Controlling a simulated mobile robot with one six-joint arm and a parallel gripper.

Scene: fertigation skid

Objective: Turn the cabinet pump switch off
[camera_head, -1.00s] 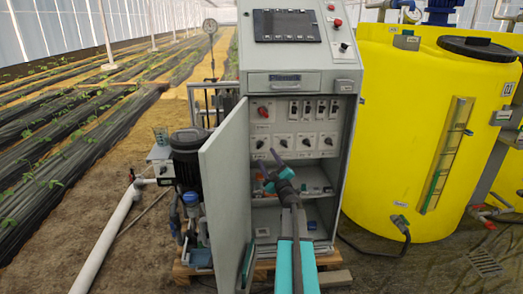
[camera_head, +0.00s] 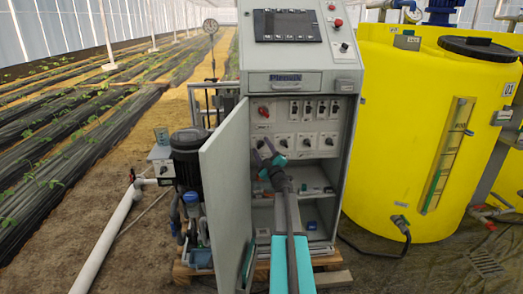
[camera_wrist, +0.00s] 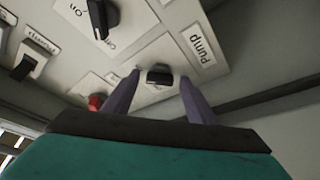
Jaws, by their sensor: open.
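The cabinet (camera_head: 352,190) stands open, with knobs and switches on its inner panel (camera_head: 318,122). The knob's pointing direction is hard to read.
The cabinet door (camera_head: 226,200) hangs open left of my arm. A larger black knob (camera_wrist: 100,14) and a rocker switch (camera_wrist: 33,60) are near in the wrist view. A red switch (camera_head: 263,112) is above my gripper. A yellow tank (camera_head: 400,140) stands right.

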